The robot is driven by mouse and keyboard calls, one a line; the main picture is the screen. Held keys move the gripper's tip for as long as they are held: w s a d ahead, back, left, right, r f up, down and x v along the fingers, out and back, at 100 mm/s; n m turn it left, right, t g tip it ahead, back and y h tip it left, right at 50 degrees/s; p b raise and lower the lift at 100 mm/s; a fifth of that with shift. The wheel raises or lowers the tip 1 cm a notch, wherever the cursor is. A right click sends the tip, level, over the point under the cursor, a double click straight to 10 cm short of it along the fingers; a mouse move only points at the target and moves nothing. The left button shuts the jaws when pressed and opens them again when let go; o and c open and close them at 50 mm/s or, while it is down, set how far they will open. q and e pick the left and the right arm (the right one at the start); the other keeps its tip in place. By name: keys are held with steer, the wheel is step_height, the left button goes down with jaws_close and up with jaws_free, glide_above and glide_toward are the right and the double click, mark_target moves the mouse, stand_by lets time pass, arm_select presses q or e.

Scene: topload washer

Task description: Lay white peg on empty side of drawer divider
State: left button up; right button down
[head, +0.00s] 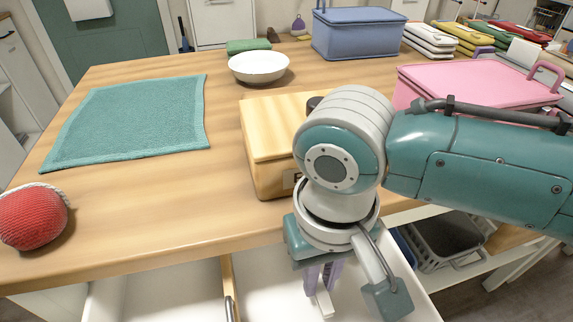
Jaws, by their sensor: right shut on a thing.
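My right gripper (321,277) points down over the open white drawer (265,300) at the bottom of the head view. Its lilac fingers are shut on the white peg (325,304), which shows as a small pale piece below them. A thin wooden divider (227,283) splits the drawer. The gripper and peg are over the part right of the divider. The visible part of the left side (150,300) is bare. I cannot tell whether the peg touches the drawer floor. My left gripper is out of view.
A wooden box (268,130) stands on the table behind my right arm. A teal towel (130,120), a red ball (33,217), a white bowl (259,68), a blue case (358,35) and a pink case (470,83) are also on the table. The table's front edge overhangs the drawer.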

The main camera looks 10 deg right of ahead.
mark_target(319, 285)
steer(key=c, duration=0.9)
jaws_free()
step_height(319, 285, up, 13)
steer(key=p, duration=0.4)
steer(key=s+a+f+n+t+y, duration=0.1)
steer(key=s+a+n+t+y, duration=0.15)
steer(key=s, duration=0.35)
steer(key=s+d, duration=0.2)
steer(key=d, duration=0.2)
steer(key=s+d+h, duration=0.1)
steer(key=s+d, duration=0.1)
steer(key=d, duration=0.2)
steer(key=s+d+m+t+h, duration=0.1)
steer(key=s+d, duration=0.1)
steer(key=d, duration=0.1)
steer(key=shift+s+d, duration=0.1)
steer(key=shift+d, duration=0.3)
